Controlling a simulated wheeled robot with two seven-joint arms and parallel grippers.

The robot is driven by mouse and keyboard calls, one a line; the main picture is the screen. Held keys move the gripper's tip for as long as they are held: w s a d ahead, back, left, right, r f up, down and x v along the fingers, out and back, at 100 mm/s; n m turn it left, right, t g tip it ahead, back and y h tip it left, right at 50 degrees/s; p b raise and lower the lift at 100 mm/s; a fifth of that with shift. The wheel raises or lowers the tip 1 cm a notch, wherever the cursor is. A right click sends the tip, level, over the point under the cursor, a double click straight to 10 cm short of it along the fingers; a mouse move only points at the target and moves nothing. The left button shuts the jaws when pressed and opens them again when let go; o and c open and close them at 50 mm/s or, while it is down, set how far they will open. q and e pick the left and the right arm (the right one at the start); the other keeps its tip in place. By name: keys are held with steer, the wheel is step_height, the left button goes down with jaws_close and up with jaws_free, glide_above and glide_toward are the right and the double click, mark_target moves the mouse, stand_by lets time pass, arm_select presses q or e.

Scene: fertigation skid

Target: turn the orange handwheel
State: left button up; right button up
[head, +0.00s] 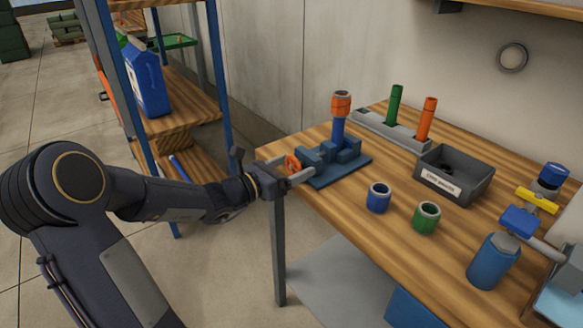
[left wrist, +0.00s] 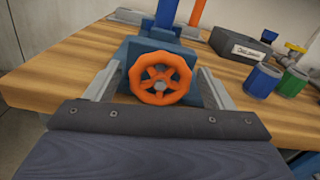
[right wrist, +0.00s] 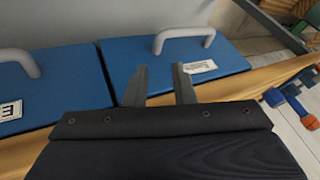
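The orange handwheel (head: 292,165) is on the near left end of a blue valve block (head: 333,160) at the table's left corner. In the left wrist view the handwheel (left wrist: 161,78) faces me, spoked, with a grey hub. My left gripper (head: 299,175) is at the handwheel, its fingers (left wrist: 163,88) spread on either side of the rim. Small gaps seem to show beside the rim; contact is not clear. My right gripper (right wrist: 160,85) is not in the head view; in its own wrist view its fingers are apart with nothing between them.
The wooden table (head: 400,239) carries a blue cup (head: 378,198), a green cup (head: 426,217), a grey bin (head: 454,174) and a rack with green and orange tubes. A blue-post shelf (head: 218,70) stands left. Blue lids with grey handles (right wrist: 185,62) lie below my right gripper.

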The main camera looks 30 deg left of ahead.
arm_select(q)
steer(key=c, duration=0.9)
steer(key=shift+f+m+b, duration=0.2)
steer(key=shift+m+b, duration=0.8)
steer(key=shift+b, duration=0.15)
steer(key=m+b, duration=0.5)
steer(key=b, duration=0.1)
steer(key=shift+d+b, duration=0.1)
steer(key=shift+b, duration=0.3)
steer(key=shift+r+m+b, duration=0.1)
steer(key=shift+m+b, duration=1.15)
steer(key=shift+m, duration=0.05)
